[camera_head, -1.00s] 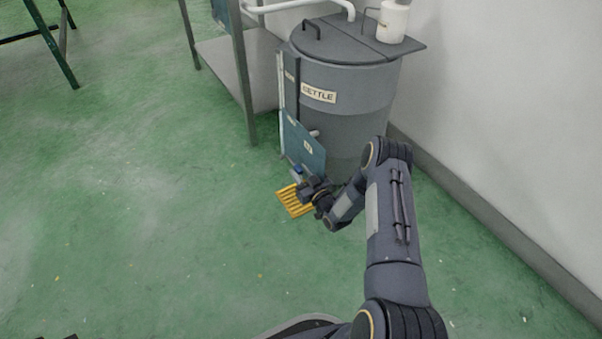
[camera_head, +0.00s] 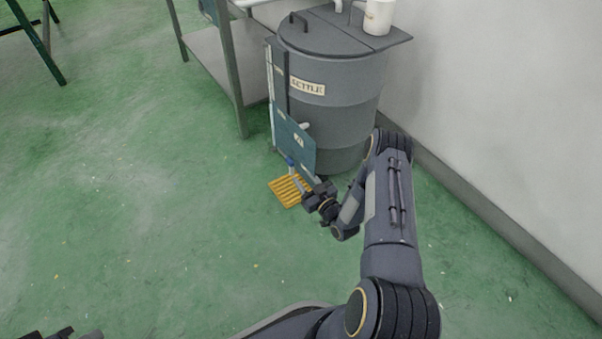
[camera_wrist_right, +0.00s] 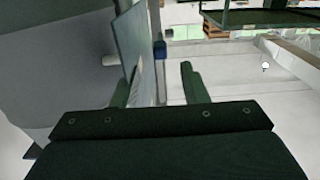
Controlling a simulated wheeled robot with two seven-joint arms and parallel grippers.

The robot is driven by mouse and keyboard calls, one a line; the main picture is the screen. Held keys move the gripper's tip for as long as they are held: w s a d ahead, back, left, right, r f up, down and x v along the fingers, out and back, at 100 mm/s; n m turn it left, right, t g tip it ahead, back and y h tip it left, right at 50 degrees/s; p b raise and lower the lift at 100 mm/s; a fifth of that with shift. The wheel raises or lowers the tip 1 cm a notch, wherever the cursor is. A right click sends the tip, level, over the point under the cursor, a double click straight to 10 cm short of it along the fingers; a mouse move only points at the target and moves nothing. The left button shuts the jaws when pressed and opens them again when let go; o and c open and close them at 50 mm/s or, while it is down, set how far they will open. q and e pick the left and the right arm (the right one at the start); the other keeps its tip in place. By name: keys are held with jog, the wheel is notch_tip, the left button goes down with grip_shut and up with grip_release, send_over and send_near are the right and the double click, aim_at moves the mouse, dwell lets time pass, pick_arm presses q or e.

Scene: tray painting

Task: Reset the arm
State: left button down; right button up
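My right gripper (camera_head: 309,192) is low in front of the grey kettle (camera_head: 333,100), beside the yellow slatted grate (camera_head: 284,193) on the floor. In the right wrist view its two fingers (camera_wrist_right: 160,85) stand wide apart with nothing held between them. A blue panel (camera_head: 297,142) on the kettle's front is close to the gripper; in the wrist view it rises by the left finger. My left gripper (camera_head: 55,335) shows only as a dark piece at the bottom left edge, too cut off to read.
A metal table (camera_head: 228,80) stands left of the kettle. A white container (camera_head: 379,16) sits on the kettle's lid. The wall (camera_head: 500,110) closes off the right side. The green floor (camera_head: 130,200) to the left is clear.

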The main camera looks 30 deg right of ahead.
dwell(0.4)
jog(key=w+d+r+g+h, duration=0.1)
jog(key=w+d+r, duration=0.1)
jog(key=r, duration=0.4)
jog(key=w+d+r+g, duration=0.1)
jog(key=w+r+g, duration=0.1)
jog(key=r, duration=0.4)
jog(key=s+a+r+m+g+h, duration=0.15)
jog(key=s+r+g, duration=0.35)
jog(key=r, duration=0.9)
jog(key=s+a+r+g+y+p, duration=0.1)
jog(key=s+a+r+g+y, duration=0.3)
jog(key=s, duration=0.6)
jog(key=s+a+r+m+t+h+p, duration=0.1)
jog(key=s+a+r, duration=0.1)
jog(key=s+a, duration=0.65)
jog(key=s+a+r+g+y+p, duration=0.1)
jog(key=s+a+r+g+y, duration=0.15)
jog(key=s, duration=0.95)
notch_tip(320, 180, up, 37)
jog(key=p, duration=3.6)
jog(key=shift+f+t+p, duration=0.2)
jog(key=shift+t+p, duration=0.15)
jog(key=shift+t, duration=0.1)
